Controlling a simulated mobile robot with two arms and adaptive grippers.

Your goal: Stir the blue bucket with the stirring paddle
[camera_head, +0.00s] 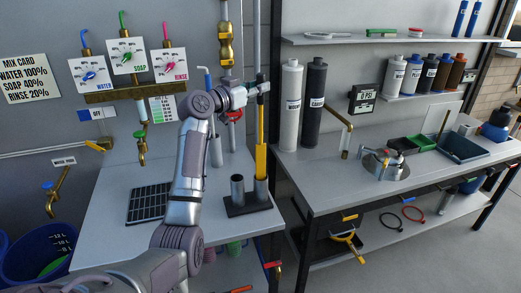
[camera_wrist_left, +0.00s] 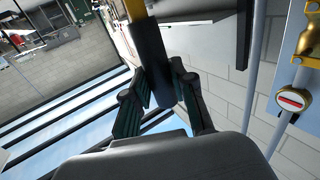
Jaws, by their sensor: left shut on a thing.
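The stirring paddle has a black grip (camera_head: 261,108) and a yellow shaft (camera_head: 260,160), and it stands upright. Its lower end is hidden in the right-hand metal tube (camera_head: 261,191) of a black-based holder on the left bench. My left gripper (camera_head: 262,87) is shut on the black grip near its top. In the left wrist view the gripper's fingers (camera_wrist_left: 158,92) close around the black grip (camera_wrist_left: 149,60), with the yellow shaft (camera_wrist_left: 136,9) beyond it. The blue bucket (camera_head: 38,255) is at the lower left, with level marks inside and something green low in it. My right gripper is not in view.
An empty metal tube (camera_head: 237,190) stands beside the paddle's tube. A dark grid panel (camera_head: 150,203) lies on the left bench (camera_head: 110,240). A brass tap (camera_head: 55,190) juts out above the bucket. Pipes with a brass fitting (camera_head: 226,45) rise behind the paddle.

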